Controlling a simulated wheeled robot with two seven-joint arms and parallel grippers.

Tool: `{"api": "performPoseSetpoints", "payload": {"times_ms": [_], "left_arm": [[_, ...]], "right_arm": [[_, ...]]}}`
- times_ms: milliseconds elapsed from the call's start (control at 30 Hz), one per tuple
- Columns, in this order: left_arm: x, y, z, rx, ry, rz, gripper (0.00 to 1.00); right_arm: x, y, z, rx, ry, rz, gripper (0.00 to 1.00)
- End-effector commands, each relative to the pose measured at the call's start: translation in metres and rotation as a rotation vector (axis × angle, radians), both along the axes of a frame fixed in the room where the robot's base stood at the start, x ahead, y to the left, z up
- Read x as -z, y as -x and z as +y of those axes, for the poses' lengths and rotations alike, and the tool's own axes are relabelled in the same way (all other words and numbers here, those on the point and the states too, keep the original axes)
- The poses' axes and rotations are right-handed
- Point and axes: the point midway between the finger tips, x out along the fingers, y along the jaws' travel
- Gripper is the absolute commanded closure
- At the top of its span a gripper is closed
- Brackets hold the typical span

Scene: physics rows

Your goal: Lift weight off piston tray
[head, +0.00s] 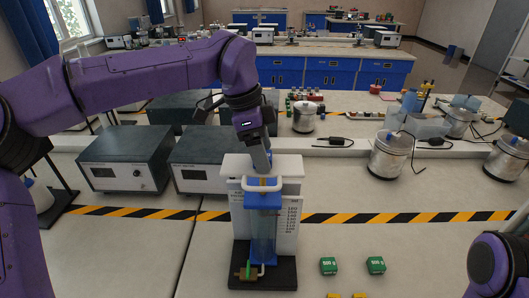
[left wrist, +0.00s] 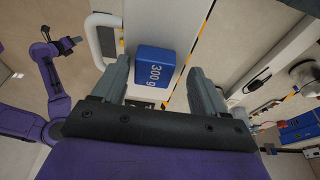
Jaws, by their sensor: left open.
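A blue weight marked 300 g (left wrist: 153,68) sits on the pale piston tray (left wrist: 146,18) in the left wrist view. My left gripper (left wrist: 158,72) is open, with one finger on each side of the weight; I cannot tell whether they touch it. In the head view my left gripper (head: 261,160) points down over the white tray (head: 290,166) and hides the weight. Below stands the piston apparatus with a clear blue cylinder (head: 263,228), a scale board (head: 288,216) and a black base (head: 275,272). My right gripper (left wrist: 70,45) is small at the left wrist view's left edge.
Two green weights (head: 328,265) (head: 376,264) lie right of the base, with yellow blocks (head: 359,296) at the bottom edge. Grey instrument boxes (head: 125,158) stand behind left. Metal vessels (head: 390,155) stand behind right. Striped tape (head: 400,218) crosses the bench; its right front is mostly clear.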

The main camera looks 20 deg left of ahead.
Motion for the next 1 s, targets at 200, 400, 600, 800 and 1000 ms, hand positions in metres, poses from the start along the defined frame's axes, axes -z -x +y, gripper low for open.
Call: {"api": "performPoseSetpoints", "payload": {"times_ms": [200,400,600,800,1000], "left_arm": [[0.0,0.0,0.001,-0.002,0.0,-0.002,0.41],[0.0,0.0,0.001,-0.001,0.0,-0.002,1.0],[0.0,0.0,0.0,-0.001,0.0,-0.002,1.0],[-0.013,-0.001,0.001,-0.002,0.0,-0.005,1.0],[-0.055,0.022,-0.011,0.0,0.0,-0.011,1.0]], "right_arm": [[0.001,0.001,0.0,0.0,0.0,0.001,0.57],[0.001,0.001,0.0,0.0,0.0,0.001,0.57],[0.001,0.0,0.0,0.0,0.0,0.001,0.57],[0.004,0.0,0.0,0.0,-0.001,0.001,0.57],[0.026,0.001,0.0,0.0,-0.001,0.001,0.57]]}}
